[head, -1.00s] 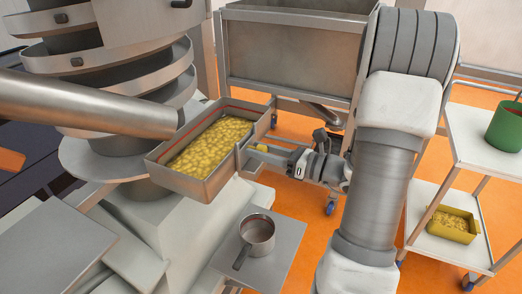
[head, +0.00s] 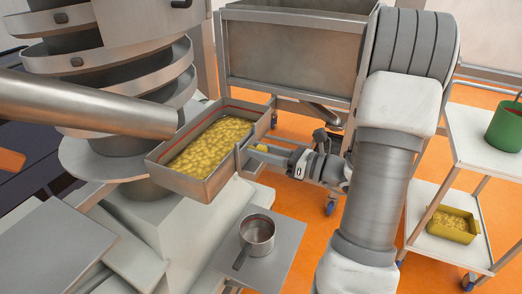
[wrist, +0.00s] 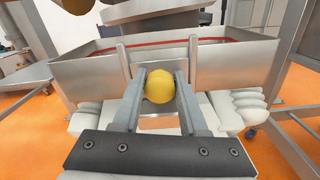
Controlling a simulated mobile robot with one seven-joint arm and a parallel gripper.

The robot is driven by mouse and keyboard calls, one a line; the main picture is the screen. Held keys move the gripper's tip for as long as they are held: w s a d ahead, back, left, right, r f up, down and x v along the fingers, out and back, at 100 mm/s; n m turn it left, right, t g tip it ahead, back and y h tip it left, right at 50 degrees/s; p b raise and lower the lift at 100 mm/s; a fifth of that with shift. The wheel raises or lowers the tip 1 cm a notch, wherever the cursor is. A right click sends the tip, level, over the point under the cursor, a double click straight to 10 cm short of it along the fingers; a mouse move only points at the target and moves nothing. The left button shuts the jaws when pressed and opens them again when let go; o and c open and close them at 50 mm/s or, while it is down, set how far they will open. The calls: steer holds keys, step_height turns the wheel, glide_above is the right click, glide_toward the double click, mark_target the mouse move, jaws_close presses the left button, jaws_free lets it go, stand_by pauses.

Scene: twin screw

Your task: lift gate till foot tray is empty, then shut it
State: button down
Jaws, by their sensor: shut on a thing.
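The foot tray (head: 190,184) is a long metal box with a red line inside its rim, standing at the base of the spiral machine. A layer of yellow pieces (head: 213,145) covers its floor. My gripper (head: 268,153) is at the tray's right end wall, its fingers shut on a yellow knob (wrist: 159,86). In the wrist view the knob sits between the two fingers, in front of the tray wall (wrist: 235,65). Two upright guides (wrist: 192,65) flank the knob there. The gate is mostly hidden behind knob and fingers; I cannot tell its height.
A saucepan (head: 257,232) stands on a small metal table (head: 283,255) in front of the tray. A large metal hopper (head: 290,60) stands behind. A white trolley (head: 470,140) at right holds a green pot (head: 506,127) and a yellow-green bin (head: 453,225).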

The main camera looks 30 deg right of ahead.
mark_target(262, 146)
steer(key=shift+r+p, duration=1.75)
steer(key=shift+r, duration=0.35)
steer(key=shift+f, duration=0.1)
steer(key=shift+c, duration=2.2)
jaws_free()
steer(key=shift+s, duration=0.1)
steer(key=v, duration=1.7)
steer(key=shift+s+d, duration=0.1)
steer(key=shift+d, duration=0.05)
